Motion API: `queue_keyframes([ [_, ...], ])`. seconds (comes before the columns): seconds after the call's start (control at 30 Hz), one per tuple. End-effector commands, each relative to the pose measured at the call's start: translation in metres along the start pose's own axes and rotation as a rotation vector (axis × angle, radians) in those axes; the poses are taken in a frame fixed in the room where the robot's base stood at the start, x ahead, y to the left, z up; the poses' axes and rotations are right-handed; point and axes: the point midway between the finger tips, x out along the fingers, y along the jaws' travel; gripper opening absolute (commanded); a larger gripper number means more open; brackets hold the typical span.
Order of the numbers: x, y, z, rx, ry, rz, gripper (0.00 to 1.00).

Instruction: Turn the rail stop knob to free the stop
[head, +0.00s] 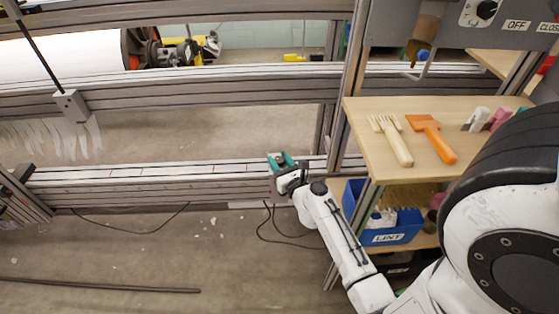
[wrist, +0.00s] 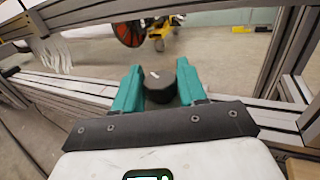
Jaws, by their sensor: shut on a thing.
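The rail stop knob (wrist: 161,88) is a dark round knob with a small white mark on top, seen between my fingers in the wrist view. My gripper (wrist: 160,72) has teal fingers, one on each side of the knob, and is shut on it. In the head view my gripper (head: 281,160) is at the right part of the lower aluminium rail (head: 150,180). There the fingers and wrist hide the knob. The stop itself cannot be made out clearly under my gripper.
An upright post (head: 346,80) stands just right of my gripper. A blue LINT bin (head: 390,225) sits below. Cables lie on the floor.

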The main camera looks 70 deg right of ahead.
Motion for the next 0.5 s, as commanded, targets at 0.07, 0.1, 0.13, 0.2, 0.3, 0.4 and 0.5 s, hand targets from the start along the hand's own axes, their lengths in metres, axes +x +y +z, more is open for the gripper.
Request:
queue_keyframes([
  [0.07, 0.0007, -0.0004, 0.0011, 0.001, -0.001, 0.016, 0.11],
  [0.1, 0.0008, -0.0004, 0.0011, 0.001, -0.002, 0.024, 0.11],
  [0.13, 0.0008, -0.0006, 0.0011, 0.001, -0.002, 0.03, 0.11],
  [0.2, 0.0009, -0.0006, 0.0011, 0.001, -0.002, 0.044, 0.11],
  [0.3, 0.0009, -0.0003, 0.001, 0.001, -0.002, 0.061, 0.11],
  [0.4, 0.001, 0.0, 0.0009, 0.001, -0.002, 0.075, 0.11],
  [0.5, 0.001, -0.0001, 0.0009, 0.001, -0.002, 0.084, 0.11],
])
